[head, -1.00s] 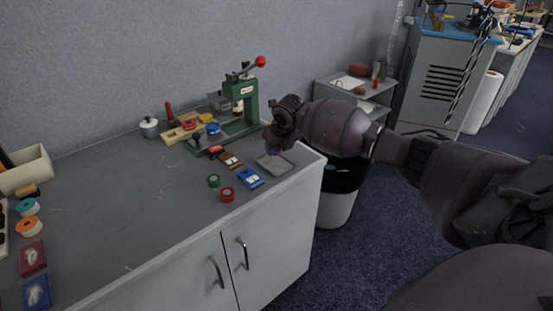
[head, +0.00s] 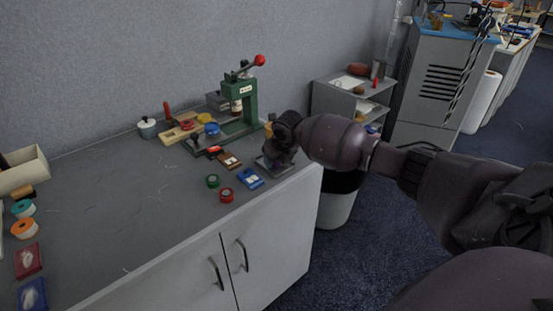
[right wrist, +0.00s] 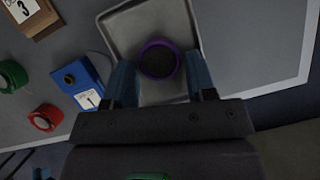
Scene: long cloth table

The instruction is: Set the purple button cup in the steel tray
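The steel tray (right wrist: 119,35) is a shallow grey tray near the right end of the table; its edge also shows in the head view (head: 262,165). The purple button cup (right wrist: 159,60) is round with a purple rim and a dark inside. It is upright over the tray floor, between the two fingers of my right gripper (right wrist: 160,72). In the head view my right gripper (head: 279,161) hides much of the tray. My left gripper is not in view.
A blue box (head: 250,179), a brown box (head: 229,160), a green roll (head: 213,181) and a red roll (head: 226,195) lie left of the tray. A green press (head: 240,108) stands behind. The table's right edge is close to the tray.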

